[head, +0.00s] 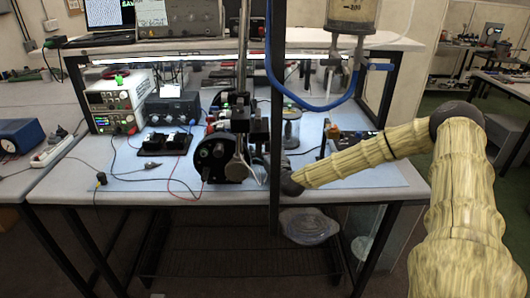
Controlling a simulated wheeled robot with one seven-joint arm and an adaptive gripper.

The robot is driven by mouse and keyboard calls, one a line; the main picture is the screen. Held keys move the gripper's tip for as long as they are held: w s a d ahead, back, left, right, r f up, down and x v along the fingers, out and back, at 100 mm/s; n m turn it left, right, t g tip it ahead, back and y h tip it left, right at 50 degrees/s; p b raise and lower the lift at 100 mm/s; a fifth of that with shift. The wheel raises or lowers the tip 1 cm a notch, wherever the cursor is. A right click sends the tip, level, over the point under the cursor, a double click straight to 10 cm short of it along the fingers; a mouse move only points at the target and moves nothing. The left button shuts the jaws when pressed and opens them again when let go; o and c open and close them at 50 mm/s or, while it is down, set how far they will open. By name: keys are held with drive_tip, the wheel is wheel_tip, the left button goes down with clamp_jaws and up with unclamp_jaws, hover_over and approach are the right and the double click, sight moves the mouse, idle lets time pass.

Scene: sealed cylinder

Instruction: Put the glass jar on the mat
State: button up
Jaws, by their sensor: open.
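My arm comes in from the right, and its dark wrist end (291,184) is low at the bench's front edge, beside a dark upright post. My gripper cannot be made out beyond the wrist; the post and the dark equipment there hide it or blend with it. A small clear vessel with a dark top (291,130) stands on the bench just right of the post and may be the glass jar, but it is too small to be sure. A pale blue mat (365,180) covers much of the bench top.
A black round device (211,158) stands left of the post. A power supply (117,103) and black box (173,107) stand at the back left. A blue hose (312,103) hangs across the bench. Loose wires lie front left. Some mat shows bare in front of my forearm.

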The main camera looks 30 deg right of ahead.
drive_tip(key=shift+w, duration=0.1)
drive_tip(key=c, duration=1.3)
drive_tip(key=shift+r, duration=0.1)
drive_tip(key=shift+c, duration=0.2)
